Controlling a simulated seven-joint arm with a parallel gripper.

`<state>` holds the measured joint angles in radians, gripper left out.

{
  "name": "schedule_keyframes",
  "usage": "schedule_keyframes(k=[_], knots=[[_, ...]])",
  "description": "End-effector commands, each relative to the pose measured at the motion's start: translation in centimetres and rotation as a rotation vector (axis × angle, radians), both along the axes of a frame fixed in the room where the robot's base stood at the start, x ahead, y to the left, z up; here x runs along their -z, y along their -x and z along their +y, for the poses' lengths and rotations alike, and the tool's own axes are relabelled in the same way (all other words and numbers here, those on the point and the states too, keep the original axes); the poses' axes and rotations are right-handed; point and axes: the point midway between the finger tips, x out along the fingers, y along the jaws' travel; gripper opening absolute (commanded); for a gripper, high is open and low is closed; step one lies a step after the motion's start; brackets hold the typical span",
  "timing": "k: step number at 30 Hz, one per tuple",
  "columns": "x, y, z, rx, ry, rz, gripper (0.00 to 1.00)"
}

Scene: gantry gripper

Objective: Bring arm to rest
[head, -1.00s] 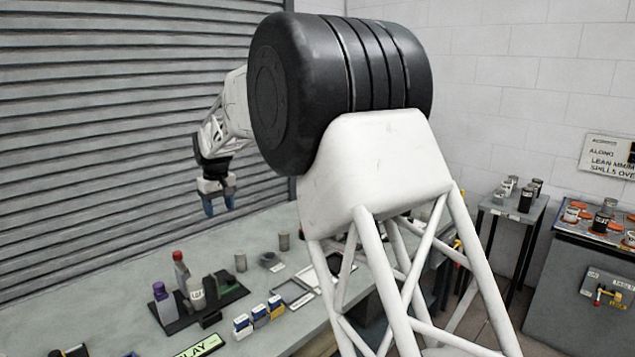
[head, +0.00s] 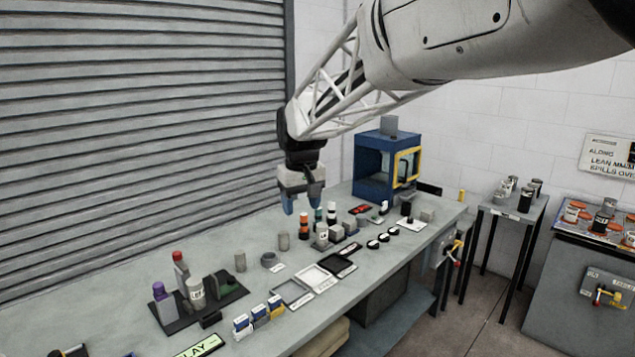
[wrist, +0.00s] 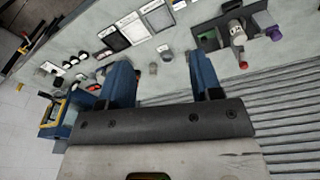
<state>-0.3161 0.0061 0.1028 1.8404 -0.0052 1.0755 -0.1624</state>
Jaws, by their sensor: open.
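My gripper (head: 301,203) hangs above the back part of the long grey bench (head: 225,287), near the slatted shutter. Its two blue fingers point down and are apart. In the wrist view my gripper (wrist: 163,80) is open, with nothing held between the fingers. Bench items show beyond the fingertips, apart from them.
A blue box with a yellow frame (head: 370,185) stands at the bench's far end. A dark tray (head: 178,318) with bottles is at the near left. Small cylinders, flat trays (head: 290,291) and blue-white boxes (head: 242,325) stand between. A side table (head: 515,208) is at right.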

Motion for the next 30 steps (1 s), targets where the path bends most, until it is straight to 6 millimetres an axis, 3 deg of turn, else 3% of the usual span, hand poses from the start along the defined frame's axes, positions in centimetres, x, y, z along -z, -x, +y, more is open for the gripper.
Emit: schedule_keyframes(k=[6,15,30], knots=[[-0.5,4.7,-4.6,0.068,-0.007,-0.016,0.59],[-0.2,11.4,-10.0,0.159,-0.016,-0.035,0.59],[2.4,23.2,-17.0,0.311,-0.030,-0.069,0.59]])
